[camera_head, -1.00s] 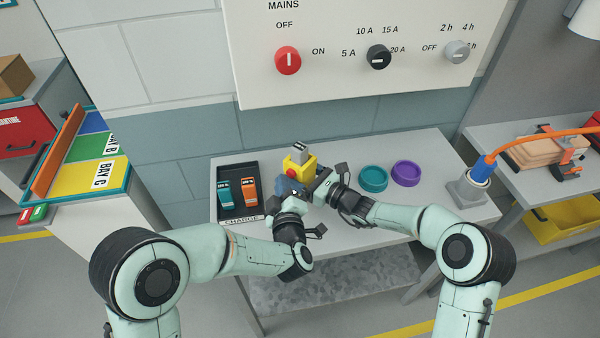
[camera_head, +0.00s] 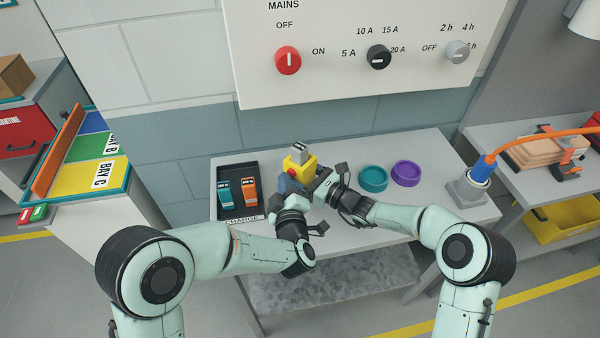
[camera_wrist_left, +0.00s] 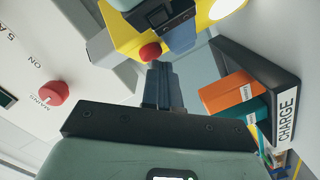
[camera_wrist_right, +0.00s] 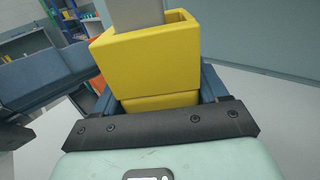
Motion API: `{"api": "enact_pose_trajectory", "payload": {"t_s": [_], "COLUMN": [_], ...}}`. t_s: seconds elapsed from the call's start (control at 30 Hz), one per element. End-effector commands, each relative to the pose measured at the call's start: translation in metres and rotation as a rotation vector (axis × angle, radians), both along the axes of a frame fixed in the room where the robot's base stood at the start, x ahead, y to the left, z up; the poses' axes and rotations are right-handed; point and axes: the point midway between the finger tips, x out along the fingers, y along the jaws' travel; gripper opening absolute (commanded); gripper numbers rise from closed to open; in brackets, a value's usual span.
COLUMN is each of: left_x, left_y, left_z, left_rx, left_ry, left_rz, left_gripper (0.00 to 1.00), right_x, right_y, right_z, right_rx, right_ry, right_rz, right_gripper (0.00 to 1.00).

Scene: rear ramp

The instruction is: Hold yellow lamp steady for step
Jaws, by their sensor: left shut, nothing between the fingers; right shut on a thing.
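The yellow lamp (camera_head: 304,165) is at the middle of the bench, a grey piece (camera_head: 299,148) sticking up from its top. My right gripper (camera_head: 311,183) is shut on it; in the right wrist view its fingers flank the yellow body (camera_wrist_right: 150,62). In the left wrist view the lamp (camera_wrist_left: 120,28) shows a red button (camera_wrist_left: 150,52) and a bright white round face (camera_wrist_left: 226,8). My left gripper (camera_head: 286,184) is shut and empty, its fingertips (camera_wrist_left: 158,72) close to the button. I cannot tell whether they touch it, or whether the lamp rests on the bench.
A black charge tray (camera_head: 221,204) with a teal battery (camera_head: 224,193) and an orange battery (camera_head: 249,191) lies left of the lamp. A teal ring (camera_head: 373,179) and a purple ring (camera_head: 406,173) lie to the right. The switch panel (camera_head: 330,85) is on the wall behind.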

Motion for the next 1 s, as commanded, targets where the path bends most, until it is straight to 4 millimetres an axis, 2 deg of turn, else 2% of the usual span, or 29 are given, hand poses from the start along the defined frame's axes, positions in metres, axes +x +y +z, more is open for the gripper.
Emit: {"api": "enact_pose_trajectory", "payload": {"t_s": [0.37, 1.0], "left_x": [0.000, -0.013], "left_y": [0.000, 0.011], "left_z": [0.000, 0.000], "left_rx": [0.000, 0.001], "left_ry": [-0.001, 0.000], "left_rz": [0.000, 0.000], "left_gripper": [0.00, 0.00], "right_x": [0.000, 0.000], "right_y": [0.000, 0.000], "right_z": [0.000, 0.000], "right_rx": [-0.001, 0.000], "right_ry": [-0.001, 0.000], "right_rz": [0.001, 0.001], "right_gripper": [0.26, 0.26]}}
